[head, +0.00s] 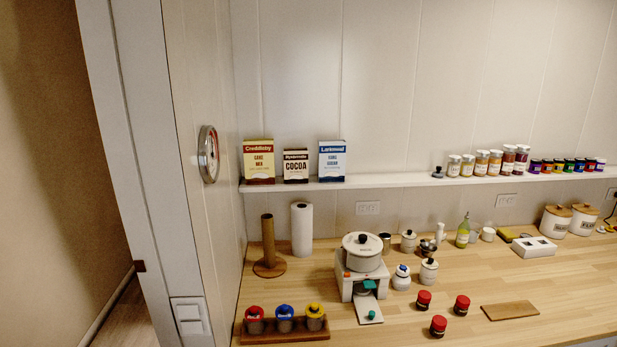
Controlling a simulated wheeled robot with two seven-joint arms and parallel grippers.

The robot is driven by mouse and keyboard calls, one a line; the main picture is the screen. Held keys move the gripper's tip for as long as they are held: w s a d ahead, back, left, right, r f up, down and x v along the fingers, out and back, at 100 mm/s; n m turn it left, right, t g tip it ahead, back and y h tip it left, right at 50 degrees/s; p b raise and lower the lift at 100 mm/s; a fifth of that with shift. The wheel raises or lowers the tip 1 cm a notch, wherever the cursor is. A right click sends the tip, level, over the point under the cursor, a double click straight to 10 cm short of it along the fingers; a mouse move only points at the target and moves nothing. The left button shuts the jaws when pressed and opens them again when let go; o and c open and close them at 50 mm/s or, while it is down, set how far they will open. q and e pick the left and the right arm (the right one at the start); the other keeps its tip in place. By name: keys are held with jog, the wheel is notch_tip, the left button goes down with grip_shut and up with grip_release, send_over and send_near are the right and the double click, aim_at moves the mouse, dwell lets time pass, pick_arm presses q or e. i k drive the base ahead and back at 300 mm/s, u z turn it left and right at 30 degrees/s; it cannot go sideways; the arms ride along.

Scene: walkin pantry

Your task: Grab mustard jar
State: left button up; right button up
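No label that reads mustard can be made out, so I cannot tell which jar is the mustard jar. A jar with a yellow lid (315,317) stands in a wooden rack (285,336) at the front left of the counter, beside a blue-lidded jar (285,318) and a red-lidded jar (254,320). Several spice jars with pale lids (482,163) stand on the wall shelf at the right. Further right on the shelf is a row of small dark jars with coloured labels (568,165). Neither of my grippers is in view.
A white pot (362,252) sits on a small stand mid-counter. Red-lidded jars (438,326) and a wooden board (510,310) lie right of it. A paper towel roll (302,229) and wooden holder (269,248) stand behind. A door frame (130,170) bounds the left.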

aim_at(461, 303)
jog(key=z, duration=2.6)
jog(key=i, duration=2.05)
jog(key=u, duration=2.15)
